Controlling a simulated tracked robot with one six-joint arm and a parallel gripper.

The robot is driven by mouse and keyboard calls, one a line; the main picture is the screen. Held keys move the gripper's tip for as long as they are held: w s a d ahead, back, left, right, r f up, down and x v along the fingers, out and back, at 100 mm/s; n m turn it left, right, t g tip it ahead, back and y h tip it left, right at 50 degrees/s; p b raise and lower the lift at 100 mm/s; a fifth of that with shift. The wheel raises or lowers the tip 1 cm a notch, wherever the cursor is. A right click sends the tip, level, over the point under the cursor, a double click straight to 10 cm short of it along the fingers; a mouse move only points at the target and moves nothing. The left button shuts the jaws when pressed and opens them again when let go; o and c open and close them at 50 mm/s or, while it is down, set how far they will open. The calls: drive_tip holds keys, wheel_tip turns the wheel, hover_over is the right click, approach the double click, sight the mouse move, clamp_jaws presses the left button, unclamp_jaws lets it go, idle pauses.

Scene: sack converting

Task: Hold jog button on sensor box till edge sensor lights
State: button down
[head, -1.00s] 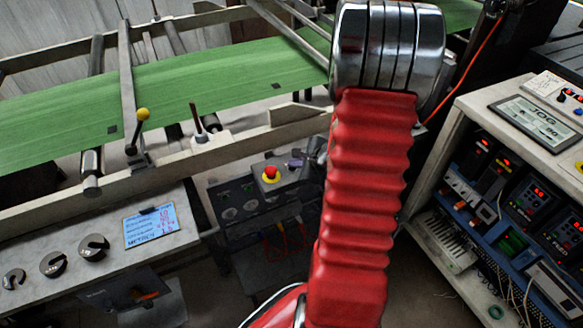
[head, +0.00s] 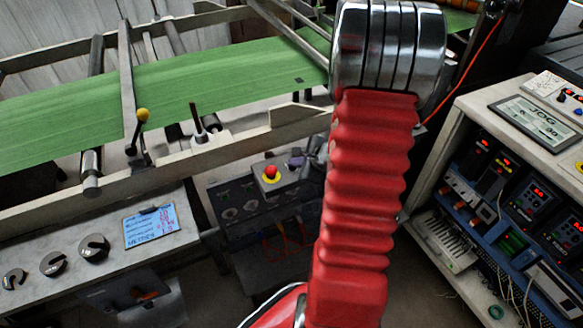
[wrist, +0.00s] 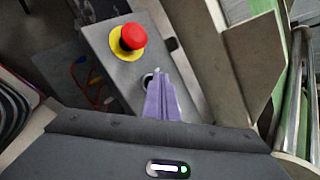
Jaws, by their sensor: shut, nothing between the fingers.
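The grey sensor box (head: 288,176) stands below the machine frame, with a red mushroom button on a yellow ring (head: 270,172), which also shows in the wrist view (wrist: 131,39). My gripper (head: 297,161) is at the box, just right of the red button. In the wrist view its purple fingers (wrist: 160,98) are closed together and empty. Their tips are over a small round button in a dark ring (wrist: 148,79), partly hidden by them. They look at or on it; contact cannot be told. I cannot pick out a lit edge sensor lamp.
A green web (head: 150,100) runs across the frame, beside a yellow-knobbed lever (head: 142,115) and an upright post (head: 195,118). A cabinet (head: 470,115) on the right carries a screen reading JOG (head: 535,124) and red-lit drives. A bench with weights (head: 53,263) is at left.

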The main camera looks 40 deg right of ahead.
drive_tip(key=shift+r, duration=0.7)
drive_tip(key=shift+r, duration=2.5)
